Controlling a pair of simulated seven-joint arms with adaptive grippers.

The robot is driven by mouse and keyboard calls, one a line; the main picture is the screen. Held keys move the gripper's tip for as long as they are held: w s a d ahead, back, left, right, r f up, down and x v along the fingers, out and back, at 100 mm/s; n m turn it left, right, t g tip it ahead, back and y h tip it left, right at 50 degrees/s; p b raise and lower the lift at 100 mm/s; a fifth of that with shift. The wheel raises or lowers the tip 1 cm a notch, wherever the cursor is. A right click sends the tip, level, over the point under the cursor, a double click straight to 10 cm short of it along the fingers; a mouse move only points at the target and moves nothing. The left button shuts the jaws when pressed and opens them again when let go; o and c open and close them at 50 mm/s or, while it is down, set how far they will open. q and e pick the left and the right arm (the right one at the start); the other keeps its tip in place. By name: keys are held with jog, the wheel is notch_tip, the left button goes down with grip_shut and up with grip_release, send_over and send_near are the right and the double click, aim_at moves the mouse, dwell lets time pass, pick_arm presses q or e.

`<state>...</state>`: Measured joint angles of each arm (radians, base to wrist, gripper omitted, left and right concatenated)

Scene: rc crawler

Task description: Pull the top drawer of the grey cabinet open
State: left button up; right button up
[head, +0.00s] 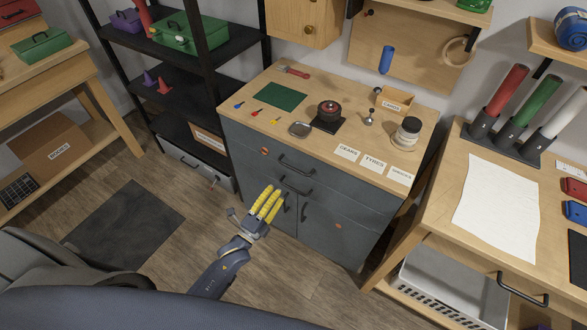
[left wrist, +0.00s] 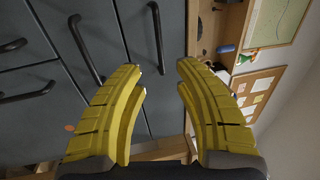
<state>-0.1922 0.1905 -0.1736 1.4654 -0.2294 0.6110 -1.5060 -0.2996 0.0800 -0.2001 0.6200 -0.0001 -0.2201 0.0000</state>
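The grey cabinet (head: 245,150) stands in the middle of the head view under a wooden worktop. Its top drawer (head: 340,182) appears shut, with a dark bar handle (head: 297,166). In the left wrist view this handle (left wrist: 156,40) lies beyond the gap between my fingers, nearest the worktop edge. A second drawer handle (left wrist: 86,48) shows beyond the left finger. My left gripper (head: 270,195), with yellow fingers, is in front of the cabinet. It is open and empty in the left wrist view (left wrist: 162,75), with no visible contact with a handle. My right gripper is not in view.
Two upright door handles (head: 303,212) sit below the drawers. The worktop (head: 235,112) holds small tools, a round device and labels. A black shelf rack (head: 240,45) stands left and a wooden table (head: 450,165) right. The floor before the cabinet is clear.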

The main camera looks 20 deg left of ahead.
aim_at(293, 168)
pick_arm(q)
jog(key=x, duration=1.1)
jog(key=shift+w, duration=0.35)
jog(key=shift+o, duration=0.2)
grip_shut()
